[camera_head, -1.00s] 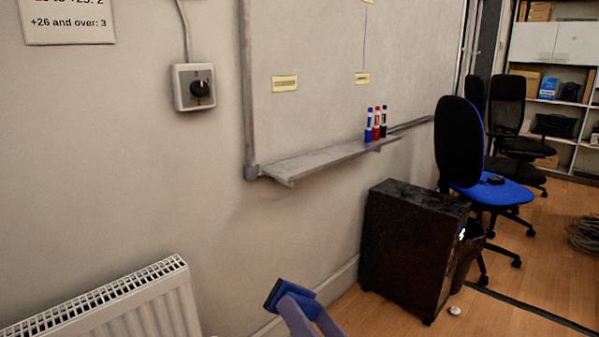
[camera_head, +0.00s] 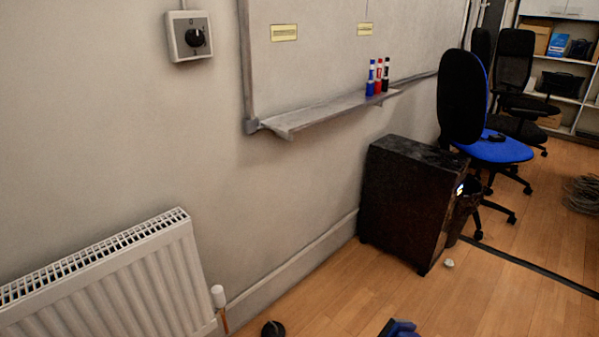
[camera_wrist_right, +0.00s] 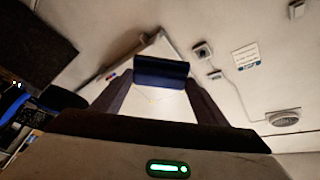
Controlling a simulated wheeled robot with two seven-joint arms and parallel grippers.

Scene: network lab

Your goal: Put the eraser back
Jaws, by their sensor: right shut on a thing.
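The eraser, blue with a dark face, shows at the bottom edge of the head view (camera_head: 400,328), mostly cut off by the frame. In the right wrist view the eraser (camera_wrist_right: 161,70) lies across the tips of my right gripper (camera_wrist_right: 161,78), which is shut on it. The whiteboard (camera_head: 340,55) is on the wall, with a grey tray (camera_head: 310,118) along its lower edge. Blue, red and black markers (camera_head: 378,78) stand upright at the tray's right part. The left part of the tray is bare. The held eraser is well apart from the tray. My left gripper is not in view.
A white radiator (camera_head: 110,280) is on the wall at lower left. A dark cabinet (camera_head: 405,200) stands on the floor below the tray's right end. A blue office chair (camera_head: 495,150) is beyond it. The wall below the tray's left part is clear.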

